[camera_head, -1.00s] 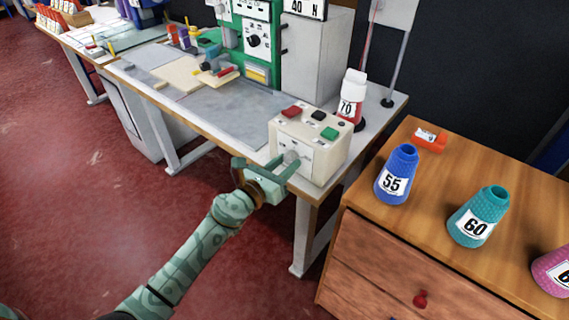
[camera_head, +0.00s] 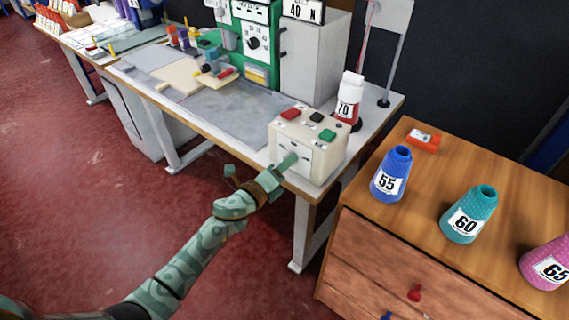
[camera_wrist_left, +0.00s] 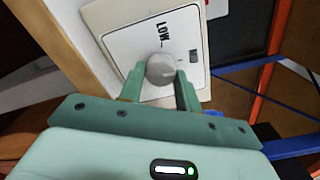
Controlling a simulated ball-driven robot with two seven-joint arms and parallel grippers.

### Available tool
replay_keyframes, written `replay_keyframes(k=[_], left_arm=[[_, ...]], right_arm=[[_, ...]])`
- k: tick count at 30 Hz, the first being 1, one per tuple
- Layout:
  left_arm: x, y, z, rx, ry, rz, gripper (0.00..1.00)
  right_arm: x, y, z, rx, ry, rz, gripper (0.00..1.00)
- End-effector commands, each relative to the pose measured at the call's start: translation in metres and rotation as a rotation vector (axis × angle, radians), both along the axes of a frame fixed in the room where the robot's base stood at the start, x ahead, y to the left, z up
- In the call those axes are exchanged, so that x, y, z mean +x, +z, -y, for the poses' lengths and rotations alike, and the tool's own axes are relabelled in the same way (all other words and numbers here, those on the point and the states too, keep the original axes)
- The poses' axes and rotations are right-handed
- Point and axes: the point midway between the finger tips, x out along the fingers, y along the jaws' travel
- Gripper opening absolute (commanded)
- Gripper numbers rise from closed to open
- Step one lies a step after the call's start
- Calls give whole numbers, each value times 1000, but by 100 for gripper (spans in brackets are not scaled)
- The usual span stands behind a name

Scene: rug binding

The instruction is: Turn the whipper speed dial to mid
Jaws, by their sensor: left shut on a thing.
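The whipper speed dial is a round grey knob (camera_wrist_left: 160,68) on a white front plate (camera_wrist_left: 124,49) in the left wrist view. The word LOW stands beside it, and a smaller dark mark sits on its other side, too blurred to read. My left gripper (camera_wrist_left: 161,85) is shut on the knob, one finger on each side. I cannot tell where the dial's pointer stands. In the head view my left gripper (camera_head: 288,163) reaches the front of the cream control box (camera_head: 325,160) and hides the knob. My right gripper is not in view.
The box has red, black and green buttons on top and sits at the table's (camera_head: 225,140) front corner. A white-topped bottle marked 70 (camera_head: 347,100) stands behind it. A wooden cabinet (camera_head: 380,240) with blue, teal and pink cones stands close at the right.

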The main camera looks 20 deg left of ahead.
Motion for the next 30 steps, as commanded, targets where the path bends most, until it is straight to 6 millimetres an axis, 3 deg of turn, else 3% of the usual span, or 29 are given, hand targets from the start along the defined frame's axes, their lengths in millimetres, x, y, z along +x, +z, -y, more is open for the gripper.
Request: replay_keyframes(k=[12,27,28,30], left_arm=[[0,0,-1,-149,3,-56,10],[0,-1,-2,-163,4,-62,10],[0,-1,-2,-163,4,-62,42],[0,-1,-1,-163,4,-62,55]], right_arm=[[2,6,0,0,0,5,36],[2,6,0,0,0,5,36],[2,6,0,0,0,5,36],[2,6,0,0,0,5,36]])
